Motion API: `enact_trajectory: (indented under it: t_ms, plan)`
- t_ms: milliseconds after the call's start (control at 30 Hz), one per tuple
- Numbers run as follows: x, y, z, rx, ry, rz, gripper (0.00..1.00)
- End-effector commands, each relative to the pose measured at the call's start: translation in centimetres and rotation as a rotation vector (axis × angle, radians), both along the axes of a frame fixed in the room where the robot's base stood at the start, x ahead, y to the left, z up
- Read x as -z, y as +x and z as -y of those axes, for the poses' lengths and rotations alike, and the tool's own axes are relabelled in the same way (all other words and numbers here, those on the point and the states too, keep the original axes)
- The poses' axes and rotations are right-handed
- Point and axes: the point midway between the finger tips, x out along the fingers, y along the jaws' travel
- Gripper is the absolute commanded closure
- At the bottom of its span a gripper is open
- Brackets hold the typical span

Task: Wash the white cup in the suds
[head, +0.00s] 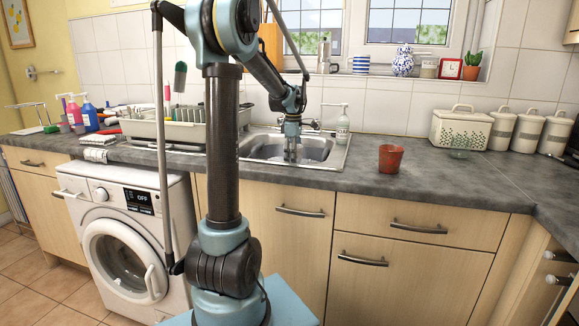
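My gripper (291,157) points down into the metal sink (332,160) from above. Its fingers are small here, and I cannot tell whether they are open or shut, or whether they hold anything. I cannot make out a white cup in or around the sink.
A soap bottle (342,127) stands behind the sink. A dish rack (172,131) is at the left. The right counter (480,180) is mostly clear.

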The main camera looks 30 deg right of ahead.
Motion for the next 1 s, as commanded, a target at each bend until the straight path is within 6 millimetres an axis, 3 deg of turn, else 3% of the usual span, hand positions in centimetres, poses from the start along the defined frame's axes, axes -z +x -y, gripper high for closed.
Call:
enact_trajectory:
  t_ms: [1000]
  plan:
    - [-9.6, 0.0, 0.0, 0.000, 0.000, 0.000, 0.68]
